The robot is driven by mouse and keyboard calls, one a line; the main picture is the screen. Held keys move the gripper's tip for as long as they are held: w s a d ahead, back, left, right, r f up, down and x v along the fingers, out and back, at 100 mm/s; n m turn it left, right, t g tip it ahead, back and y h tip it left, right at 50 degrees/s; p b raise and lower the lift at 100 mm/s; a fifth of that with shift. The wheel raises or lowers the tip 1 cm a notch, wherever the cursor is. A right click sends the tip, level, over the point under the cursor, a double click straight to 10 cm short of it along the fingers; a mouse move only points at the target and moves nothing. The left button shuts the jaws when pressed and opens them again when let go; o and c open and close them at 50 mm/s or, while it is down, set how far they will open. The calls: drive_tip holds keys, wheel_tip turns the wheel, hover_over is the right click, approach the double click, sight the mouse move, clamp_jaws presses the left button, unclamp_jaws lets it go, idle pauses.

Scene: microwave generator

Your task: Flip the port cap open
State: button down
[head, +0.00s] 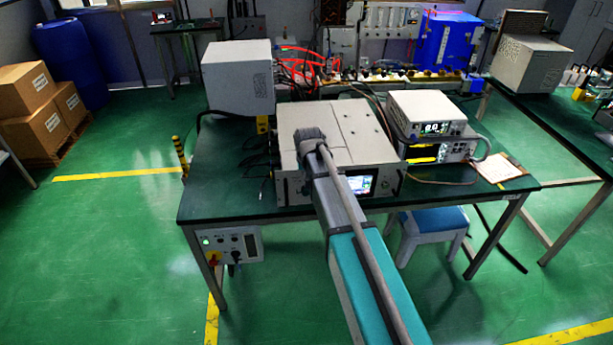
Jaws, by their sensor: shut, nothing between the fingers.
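The microwave generator (345,128) is a light grey box on the dark green table. Its front panel faces me, with a lit screen (359,185) at the right part. My arm reaches up from the bottom edge and crosses in front of the generator. The arm's dark end joint shows over the generator's left front part. My gripper's fingers are hidden behind my own arm, so their place at the panel cannot be seen. I cannot make out the port cap; the arm covers much of the front panel.
The table (231,181) also holds a grey box (238,76) at the back left and stacked instruments (431,125) at the right. A clipboard (498,168) lies near the right edge. A control box (232,245) hangs under the front left. A blue stool (434,219) stands below.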

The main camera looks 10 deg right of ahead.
sight(306, 190)
drive_tip(key=b+x, duration=0.2)
drive_tip(key=shift+f, duration=0.3)
drive_tip(key=shift+f+b, duration=1.7)
drive_tip(key=shift+f, duration=0.05)
drive_tip(key=shift+d+f+b, duration=0.5)
drive_tip(key=shift+f, duration=0.05)
drive_tip(key=shift+r, duration=0.2)
drive_tip(key=shift+r+p, duration=0.7)
drive_tip(key=shift+p, duration=0.15)
